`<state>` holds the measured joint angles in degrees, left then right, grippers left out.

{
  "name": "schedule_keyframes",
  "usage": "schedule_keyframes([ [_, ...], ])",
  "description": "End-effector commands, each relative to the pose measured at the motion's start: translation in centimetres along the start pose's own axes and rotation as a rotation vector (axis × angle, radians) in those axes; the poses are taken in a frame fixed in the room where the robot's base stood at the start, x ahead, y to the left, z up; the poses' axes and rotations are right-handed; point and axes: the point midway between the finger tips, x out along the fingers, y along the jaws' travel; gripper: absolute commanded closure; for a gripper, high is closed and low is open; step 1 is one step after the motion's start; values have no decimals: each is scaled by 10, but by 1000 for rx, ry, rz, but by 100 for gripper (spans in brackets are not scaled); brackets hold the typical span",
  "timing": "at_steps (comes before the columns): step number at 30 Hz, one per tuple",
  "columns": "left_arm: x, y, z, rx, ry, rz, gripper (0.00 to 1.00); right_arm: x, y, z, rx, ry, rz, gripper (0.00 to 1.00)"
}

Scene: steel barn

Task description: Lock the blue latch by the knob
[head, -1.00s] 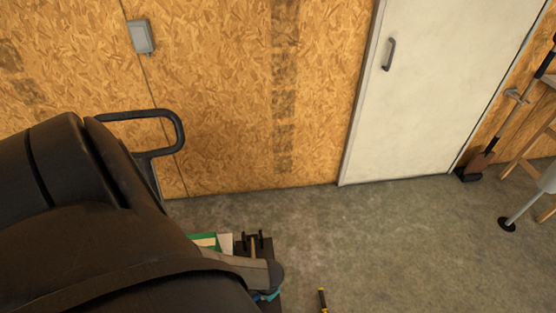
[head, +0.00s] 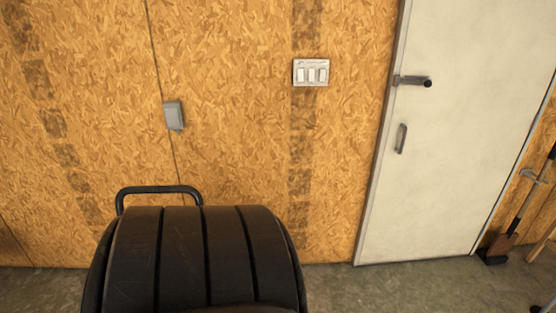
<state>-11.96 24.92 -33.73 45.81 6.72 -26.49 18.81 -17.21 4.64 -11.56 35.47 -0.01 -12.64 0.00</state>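A small latch (head: 412,81) with a dark round knob at its right end is mounted at the left edge of the white door (head: 450,160) in the head view. It looks grey and black here; I see no blue on it. Its bar lies roughly level and its left end meets the door frame. At this size I cannot tell how far the bolt reaches. Neither of my grippers is in view, and nothing touches the latch.
The door, with a grey pull handle (head: 401,138), looks closed. A switch panel (head: 311,72) and a grey box (head: 173,115) are on the wall. A black tube handle (head: 160,189) stands low left. A large dark ribbed shape, possibly mine, hides the lower middle. Tools lean at right.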

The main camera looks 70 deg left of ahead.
Motion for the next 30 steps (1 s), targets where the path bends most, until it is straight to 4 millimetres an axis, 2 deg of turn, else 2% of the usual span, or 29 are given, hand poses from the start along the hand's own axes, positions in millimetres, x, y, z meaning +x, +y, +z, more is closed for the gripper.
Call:
schedule_keyframes([
  [15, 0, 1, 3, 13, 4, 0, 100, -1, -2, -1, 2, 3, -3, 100],
  [16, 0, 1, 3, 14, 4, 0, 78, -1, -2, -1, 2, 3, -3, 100],
  [19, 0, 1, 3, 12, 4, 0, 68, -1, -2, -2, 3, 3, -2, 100],
  [30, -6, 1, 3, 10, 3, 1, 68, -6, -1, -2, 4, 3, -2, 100],
])
